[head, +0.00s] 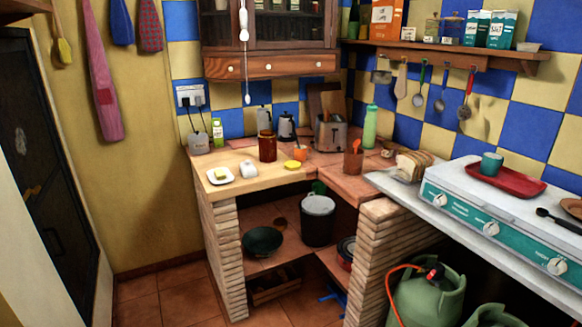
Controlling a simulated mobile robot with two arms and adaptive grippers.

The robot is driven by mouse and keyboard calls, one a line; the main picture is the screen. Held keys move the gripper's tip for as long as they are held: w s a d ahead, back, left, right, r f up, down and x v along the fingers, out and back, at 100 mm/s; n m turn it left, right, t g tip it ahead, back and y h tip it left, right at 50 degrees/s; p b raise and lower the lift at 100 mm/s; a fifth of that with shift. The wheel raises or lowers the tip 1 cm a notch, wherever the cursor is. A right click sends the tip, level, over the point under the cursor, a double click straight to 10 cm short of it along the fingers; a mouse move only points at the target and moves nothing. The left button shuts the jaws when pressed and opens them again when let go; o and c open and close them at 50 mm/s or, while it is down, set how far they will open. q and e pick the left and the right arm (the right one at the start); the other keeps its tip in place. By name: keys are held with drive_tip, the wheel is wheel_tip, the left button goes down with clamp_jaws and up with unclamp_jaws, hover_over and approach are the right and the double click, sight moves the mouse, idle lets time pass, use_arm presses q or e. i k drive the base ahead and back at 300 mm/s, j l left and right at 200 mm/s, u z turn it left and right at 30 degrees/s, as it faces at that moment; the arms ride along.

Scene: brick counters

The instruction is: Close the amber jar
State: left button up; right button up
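The amber jar (267,150), a dark reddish-brown upright vessel, stands on the wooden counter top (245,163) near the corner. Its top is too small to tell whether it is open or covered. A small, flat, round yellow thing (292,164) lies on the counter to the right of the jar and apart from it; I cannot tell for sure whether it is a lid. Neither of my grippers is in view.
A white dish with a yellow block (221,175) and a white cup (248,169) sit left of the jar. An orange cup (300,153), a toaster (330,133) and a brown utensil pot (353,162) stand to the right. The tiled floor (190,300) in front is partly clear.

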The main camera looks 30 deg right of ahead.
sight(267, 140)
drive_tip(key=i+l+z, duration=0.35)
drive_tip(key=i, duration=1)
drive_tip(key=i+l+z, duration=0.1)
drive_tip(key=i+z, duration=0.2)
drive_tip(key=i, duration=1.05)
